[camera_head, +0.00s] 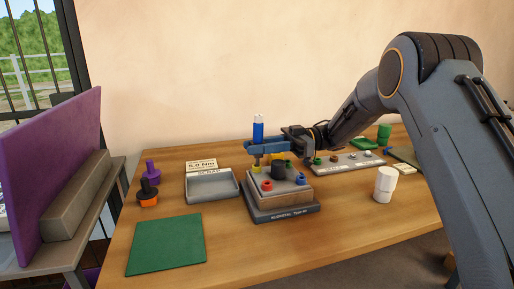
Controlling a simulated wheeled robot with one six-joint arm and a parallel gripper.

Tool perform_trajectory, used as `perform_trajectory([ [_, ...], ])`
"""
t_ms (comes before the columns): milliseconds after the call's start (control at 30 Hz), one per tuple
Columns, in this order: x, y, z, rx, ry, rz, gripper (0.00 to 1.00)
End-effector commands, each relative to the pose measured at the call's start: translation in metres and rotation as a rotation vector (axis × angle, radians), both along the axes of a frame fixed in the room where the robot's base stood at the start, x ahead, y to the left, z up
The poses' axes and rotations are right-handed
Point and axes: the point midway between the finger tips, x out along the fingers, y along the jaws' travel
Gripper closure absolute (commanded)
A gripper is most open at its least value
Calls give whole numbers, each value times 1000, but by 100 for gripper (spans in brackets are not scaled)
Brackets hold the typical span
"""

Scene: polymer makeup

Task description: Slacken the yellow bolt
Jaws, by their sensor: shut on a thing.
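My gripper (268,145) reaches in from the right over the block fixture (284,211) and is shut on an upright driver-like tool (258,130) with a blue handle and pale top. Below the jaws, a yellow part (256,162) shows at the block's back left corner, in line with the tool. I take it for the yellow bolt, but cannot tell whether the tool's tip is seated on it. Another yellow patch (278,155) shows behind, partly hidden by the gripper. The block also carries a red bolt (267,185), a blue bolt (300,179) and a black cylinder (278,170).
A grey tray marked SCRAP (212,187) stands left of the fixture, a label card (201,165) behind it. Purple and orange-black pieces (149,183) stand further left. A rack (345,163) and white jar (385,184) are right. The green mat (166,244) is bare.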

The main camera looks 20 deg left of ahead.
Motion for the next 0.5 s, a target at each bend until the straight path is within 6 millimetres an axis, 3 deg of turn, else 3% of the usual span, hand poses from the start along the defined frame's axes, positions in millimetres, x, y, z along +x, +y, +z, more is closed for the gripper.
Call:
perform_trajectory([
  [500, 1, 0, -2, -1, -1, 84, 100],
])
